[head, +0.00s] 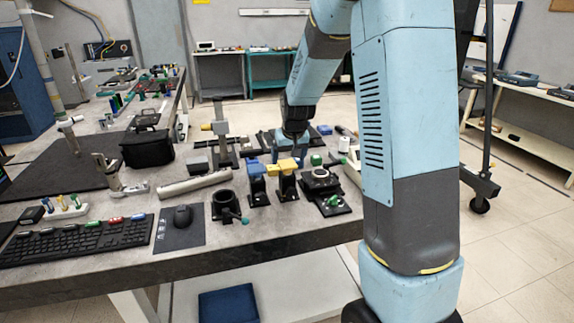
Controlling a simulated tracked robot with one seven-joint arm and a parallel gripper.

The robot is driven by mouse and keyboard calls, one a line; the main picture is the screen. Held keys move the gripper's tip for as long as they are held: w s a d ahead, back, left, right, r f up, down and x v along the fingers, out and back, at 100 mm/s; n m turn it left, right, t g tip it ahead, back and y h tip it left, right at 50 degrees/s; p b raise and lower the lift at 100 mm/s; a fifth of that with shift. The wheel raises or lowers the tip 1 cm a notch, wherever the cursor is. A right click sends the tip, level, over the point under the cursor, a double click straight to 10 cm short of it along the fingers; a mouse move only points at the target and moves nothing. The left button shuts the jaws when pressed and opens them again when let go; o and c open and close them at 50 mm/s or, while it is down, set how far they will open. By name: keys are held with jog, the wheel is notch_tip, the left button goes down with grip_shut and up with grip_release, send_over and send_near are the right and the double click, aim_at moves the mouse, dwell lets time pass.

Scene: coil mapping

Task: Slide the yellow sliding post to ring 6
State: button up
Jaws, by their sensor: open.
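A yellow-topped black post (287,180) stands near the front edge of the bench, and I take it for the yellow sliding post. A similar blue-topped post (257,182) stands just left of it. My gripper (292,150) points down just behind and above the yellow top. Its fingers are open but small and dark, and I cannot tell whether they touch anything. Black ring-like mounts stand on both sides: one (225,204) at the left and one (321,180) at the right. No ring numbers can be read, so I cannot tell which is ring 6.
An upright stand with a yellow knob (206,127) rises behind and left of the posts. A grey bar (194,185), a mouse (183,215) and a keyboard (80,241) lie to the left. A green block (316,160) sits at the right. Small parts crowd the bench around the gripper.

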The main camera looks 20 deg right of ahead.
aim_at(287, 163)
jog(key=shift+x, duration=2.25)
jog(key=c, duration=1.4)
notch_tip(287, 163, up, 6)
jog(key=shift+r, duration=0.1)
jog(key=o, duration=1.4)
